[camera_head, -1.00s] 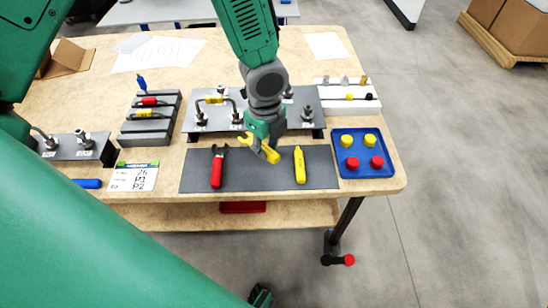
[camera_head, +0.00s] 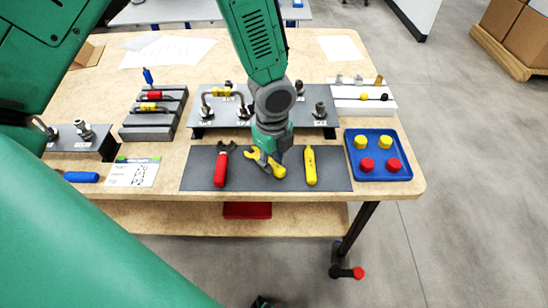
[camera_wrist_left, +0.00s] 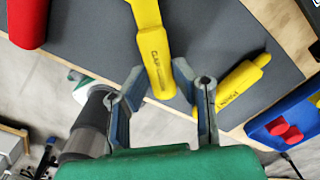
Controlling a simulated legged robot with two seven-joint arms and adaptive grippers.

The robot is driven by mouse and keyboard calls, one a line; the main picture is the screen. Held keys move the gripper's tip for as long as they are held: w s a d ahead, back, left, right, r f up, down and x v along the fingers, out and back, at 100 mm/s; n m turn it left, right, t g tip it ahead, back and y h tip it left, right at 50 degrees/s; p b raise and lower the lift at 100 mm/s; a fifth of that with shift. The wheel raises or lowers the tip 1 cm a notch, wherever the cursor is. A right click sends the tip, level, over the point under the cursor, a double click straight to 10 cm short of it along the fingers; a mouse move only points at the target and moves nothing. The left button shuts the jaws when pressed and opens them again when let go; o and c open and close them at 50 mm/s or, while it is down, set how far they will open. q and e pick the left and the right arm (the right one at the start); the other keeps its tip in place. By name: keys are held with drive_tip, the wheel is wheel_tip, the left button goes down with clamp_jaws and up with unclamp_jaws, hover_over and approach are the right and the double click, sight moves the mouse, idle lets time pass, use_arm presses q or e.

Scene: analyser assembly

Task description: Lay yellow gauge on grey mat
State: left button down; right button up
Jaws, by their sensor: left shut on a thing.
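The yellow gauge (camera_head: 277,170), with an open-jawed head, is over the middle of the grey mat (camera_head: 334,180). My left gripper (camera_head: 268,151) is shut on it from above. In the left wrist view, the gauge (camera_wrist_left: 152,42) reaches between the fingers of my left gripper (camera_wrist_left: 166,84), lettering upward. I cannot tell whether the gauge touches the mat or is just above it. A red-handled tool (camera_head: 221,168) lies left of it on the mat, and another yellow tool (camera_head: 310,166) lies right of it. My right gripper is not in view.
A blue tray (camera_head: 378,173) with red and yellow knobs stands right of the mat. A grey plate with fittings (camera_head: 212,116) stands behind the mat. A grey rack (camera_head: 150,133) and a label card (camera_head: 133,174) are to the left. The table's front edge runs close below the mat.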

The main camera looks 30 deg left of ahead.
use_arm(q)
drive_tip(key=shift+f, duration=0.4)
idle(0.5)
drive_tip(key=c, duration=1.3)
unclamp_jaws()
drive_tip(key=shift+o, duration=0.2)
drive_tip(key=shift+r, duration=0.15)
wheel_tip(320, 180, up, 12)
drive_tip(key=shift+s+f, duration=0.1)
drive_tip(key=shift+f, duration=0.1)
